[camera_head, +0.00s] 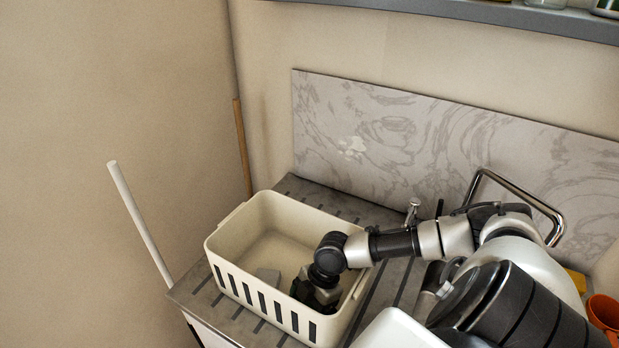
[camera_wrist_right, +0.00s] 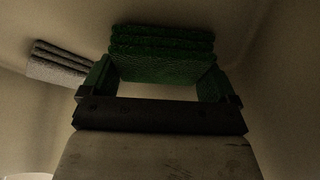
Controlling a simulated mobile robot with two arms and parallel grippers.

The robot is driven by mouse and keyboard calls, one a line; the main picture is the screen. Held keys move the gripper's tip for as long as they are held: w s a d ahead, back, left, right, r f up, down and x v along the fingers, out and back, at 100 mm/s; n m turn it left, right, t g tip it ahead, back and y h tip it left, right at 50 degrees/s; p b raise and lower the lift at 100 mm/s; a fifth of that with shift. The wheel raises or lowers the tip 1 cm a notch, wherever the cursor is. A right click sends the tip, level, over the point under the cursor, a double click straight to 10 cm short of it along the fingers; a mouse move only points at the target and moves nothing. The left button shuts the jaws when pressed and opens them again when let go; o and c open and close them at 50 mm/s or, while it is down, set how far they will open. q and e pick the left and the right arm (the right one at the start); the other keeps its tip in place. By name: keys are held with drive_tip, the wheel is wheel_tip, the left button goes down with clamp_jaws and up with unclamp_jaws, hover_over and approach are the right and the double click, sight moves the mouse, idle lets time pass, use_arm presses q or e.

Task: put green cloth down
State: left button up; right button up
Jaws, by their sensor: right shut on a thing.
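The green cloth (camera_wrist_right: 162,52) is a folded, layered stack in the right wrist view. It lies between the two fingers of my right gripper (camera_wrist_right: 157,84), which is shut on it. In the head view my right gripper (camera_head: 318,292) reaches down inside the cream basket (camera_head: 272,208), near its right front corner. My left gripper is not in view.
The basket's back left is clear. A metal faucet (camera_head: 514,190) and an orange cup (camera_head: 604,314) stand at the right.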

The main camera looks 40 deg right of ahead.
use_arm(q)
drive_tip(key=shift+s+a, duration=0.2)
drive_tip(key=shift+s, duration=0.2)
use_arm(e)
drive_tip(key=shift+f, duration=0.15)
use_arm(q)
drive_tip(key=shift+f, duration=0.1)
use_arm(e)
drive_tip(key=o, duration=0.7)
drive_tip(key=shift+f, duration=0.1)
drive_tip(key=shift+r, duration=0.25)
drive_tip(key=b+v, duration=0.1)
drive_tip(key=v, duration=0.5)
drive_tip(key=shift+d+b, duration=0.15)
drive_tip(key=shift+b, duration=0.15)
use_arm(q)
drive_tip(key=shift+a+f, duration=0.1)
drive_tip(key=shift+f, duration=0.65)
use_arm(e)
drive_tip(key=shift+d+r, duration=0.15)
drive_tip(key=shift+r, duration=0.45)
